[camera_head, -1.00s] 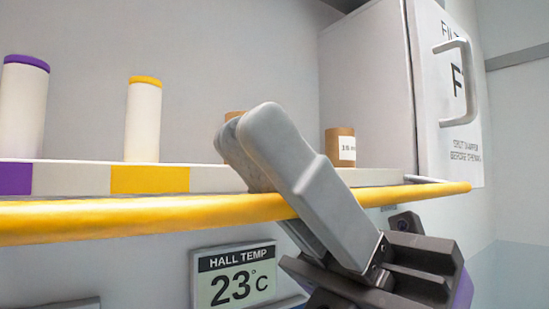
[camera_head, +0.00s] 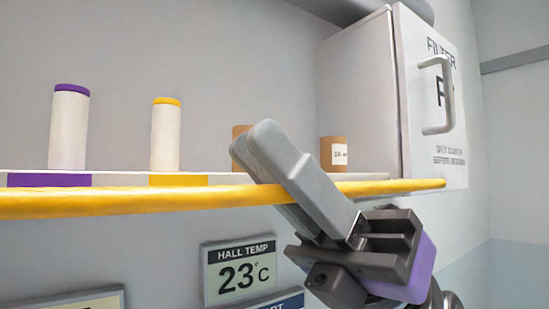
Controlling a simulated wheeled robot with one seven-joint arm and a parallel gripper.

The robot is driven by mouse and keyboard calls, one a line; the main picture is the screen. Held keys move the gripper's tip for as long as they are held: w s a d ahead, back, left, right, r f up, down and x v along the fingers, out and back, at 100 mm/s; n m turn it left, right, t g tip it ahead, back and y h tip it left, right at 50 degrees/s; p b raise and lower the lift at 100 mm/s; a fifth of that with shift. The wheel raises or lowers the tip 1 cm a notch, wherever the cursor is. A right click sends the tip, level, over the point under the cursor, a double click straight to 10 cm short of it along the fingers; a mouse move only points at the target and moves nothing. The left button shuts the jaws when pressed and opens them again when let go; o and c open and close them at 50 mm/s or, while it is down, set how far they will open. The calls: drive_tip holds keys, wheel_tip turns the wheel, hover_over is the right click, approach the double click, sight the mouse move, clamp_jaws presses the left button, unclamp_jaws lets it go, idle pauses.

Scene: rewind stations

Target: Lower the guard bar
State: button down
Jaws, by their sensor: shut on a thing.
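The guard bar (camera_head: 130,202) is a long yellow bar. It runs across the front of a shelf, from the left edge of the view to the white cabinet at the right. My gripper (camera_head: 262,148) reaches up from the lower right, with its grey fingers shut around the bar right of the middle. The fingers hide a short piece of the bar. The bar stands just in front of the shelf edge and covers part of it.
On the shelf stand a purple-capped roll (camera_head: 69,128), a yellow-capped roll (camera_head: 165,136) and brown cores, one labelled (camera_head: 334,154). The white filter cabinet (camera_head: 434,95) with a handle (camera_head: 447,95) stands at the right. A temperature display (camera_head: 239,270) hangs below the bar.

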drive_tip(key=shift+w+a+r+m+t+y+p, duration=0.1)
drive_tip(key=shift+r+m+t+y+p, duration=0.25)
drive_tip(key=shift+m+t, duration=0.45)
drive_tip(key=shift+w+d+r+m+t+y+p, duration=0.1)
drive_tip(key=shift+m+t+p, duration=0.4)
drive_tip(key=shift+m+t, duration=0.3)
drive_tip(key=shift+a+r+m+t+y+p, duration=0.1)
drive_tip(key=shift+r+m+t+y+p, duration=0.25)
drive_tip(key=shift+m+t, duration=0.45)
drive_tip(key=shift+f, duration=0.2)
drive_tip(key=c, duration=1.5)
unclamp_jaws()
drive_tip(key=shift+o, duration=0.2)
drive_tip(key=b+v, duration=0.3)
drive_tip(key=v, duration=0.5)
drive_tip(key=shift+r, duration=0.15)
